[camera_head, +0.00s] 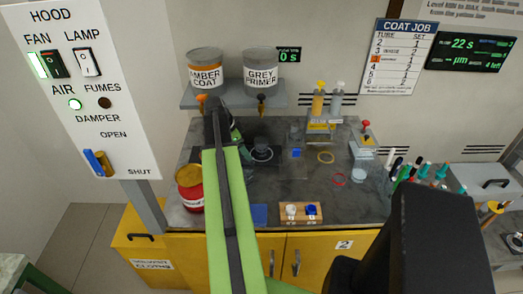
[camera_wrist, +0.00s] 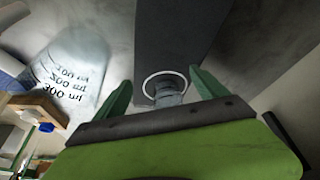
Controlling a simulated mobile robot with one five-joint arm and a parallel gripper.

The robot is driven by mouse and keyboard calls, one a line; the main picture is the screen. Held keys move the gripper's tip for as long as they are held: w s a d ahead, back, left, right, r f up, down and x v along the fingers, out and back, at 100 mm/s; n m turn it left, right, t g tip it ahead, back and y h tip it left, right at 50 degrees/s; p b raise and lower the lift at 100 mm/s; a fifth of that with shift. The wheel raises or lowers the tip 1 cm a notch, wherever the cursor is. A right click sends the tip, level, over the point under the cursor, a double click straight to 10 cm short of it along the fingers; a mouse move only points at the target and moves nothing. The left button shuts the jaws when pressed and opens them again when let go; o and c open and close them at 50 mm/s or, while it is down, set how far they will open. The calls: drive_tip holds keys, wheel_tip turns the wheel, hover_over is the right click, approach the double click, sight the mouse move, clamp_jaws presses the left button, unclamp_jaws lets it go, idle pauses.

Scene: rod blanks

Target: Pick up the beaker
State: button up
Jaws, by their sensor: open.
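A clear beaker (camera_wrist: 72,75) with black marks for 100, 200 and 300 ml shows at the left of the wrist view, outside my fingers. In the head view a small clear vessel (camera_head: 358,170) stands at the right of the bench under a red-knobbed dispenser; I cannot tell if it is the same beaker. My gripper (camera_wrist: 160,82) is open. A pale ring on a grey round part (camera_wrist: 167,92) shows between the fingers in the wrist view, and I cannot tell its depth.
A wooden block (camera_head: 300,213) with white and blue pieces lies at the bench front. A red can (camera_head: 190,188) stands left of my arm. Paint pots (camera_head: 205,70) sit on the shelf above. Pump bottles (camera_head: 318,103) and several pens stand farther right. Rings lie on the bench.

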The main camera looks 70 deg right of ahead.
sight(264, 143)
drive_tip(key=s+d, duration=0.3)
drive_tip(key=shift+s+d, duration=1.25)
drive_tip(key=b+x, duration=0.3)
drive_tip(key=shift+s+d+f, duration=0.2)
drive_tip(key=shift+s+d, duration=0.05)
drive_tip(key=shift+r, duration=0.2)
drive_tip(key=c, duration=1.7)
drive_tip(key=shift+a+r+p, duration=0.1)
drive_tip(key=shift+r+p, duration=0.75)
drive_tip(key=shift+p, duration=0.15)
drive_tip(key=w+a, duration=0.5)
drive_tip(key=shift+w+f, duration=0.1)
drive_tip(key=shift+f, duration=0.15)
drive_tip(key=r+p, duration=0.6)
drive_tip(key=r, duration=0.1)
drive_tip(key=r+p, duration=0.6)
drive_tip(key=p, duration=0.1)
drive_tip(key=shift+w+a+r, duration=0.2)
drive_tip(key=shift+w+r, duration=0.05)
drive_tip(key=shift+r, duration=0.15)
